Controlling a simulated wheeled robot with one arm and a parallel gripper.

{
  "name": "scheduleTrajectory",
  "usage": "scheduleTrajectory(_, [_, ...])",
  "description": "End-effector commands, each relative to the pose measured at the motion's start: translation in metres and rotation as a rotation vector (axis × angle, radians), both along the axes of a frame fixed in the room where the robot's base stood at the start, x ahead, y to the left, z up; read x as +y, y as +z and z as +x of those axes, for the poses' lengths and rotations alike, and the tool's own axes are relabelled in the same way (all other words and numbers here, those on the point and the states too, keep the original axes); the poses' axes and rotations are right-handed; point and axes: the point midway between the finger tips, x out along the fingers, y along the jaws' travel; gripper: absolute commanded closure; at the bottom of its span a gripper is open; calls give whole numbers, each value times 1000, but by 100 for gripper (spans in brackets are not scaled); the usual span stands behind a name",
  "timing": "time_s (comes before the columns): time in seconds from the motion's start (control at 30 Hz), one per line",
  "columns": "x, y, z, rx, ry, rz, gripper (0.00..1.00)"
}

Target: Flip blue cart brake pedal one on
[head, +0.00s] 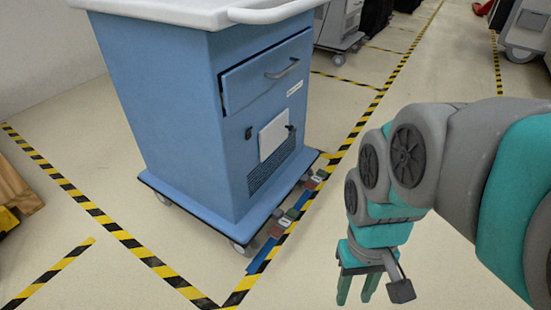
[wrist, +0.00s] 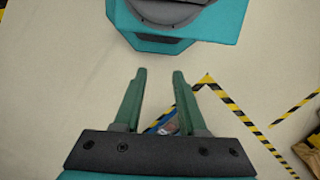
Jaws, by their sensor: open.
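The blue cart (head: 190,120) stands in the left and middle of the head view, with a white top and a slightly open drawer. Which is pedal one I cannot tell. My gripper (head: 356,295) is open and empty, pointing down to the right of the pedals and apart from them. In the wrist view my gripper (wrist: 158,75) shows both fingers spread; a small red and blue pedal part (wrist: 170,128) shows partly behind the right finger.
Yellow-black floor tape (head: 125,237) frames the cart. A wooden pallet-like object (head: 15,188) is at the left edge. Another cart (head: 340,25) and dark objects stand at the back. A grey wheeled unit (head: 525,28) is at top right.

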Motion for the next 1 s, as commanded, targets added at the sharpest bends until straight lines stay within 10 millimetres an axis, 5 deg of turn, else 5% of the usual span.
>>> scheduleTrajectory(0.33, [25, -7, 77, -7, 238, 72, 100])
scheduleTrajectory(0.67, [54, -24, 160, -20, 456, 156, 100])
scheduleTrajectory(1.0, [79, -62, 245, -34, 631, 229, 100])
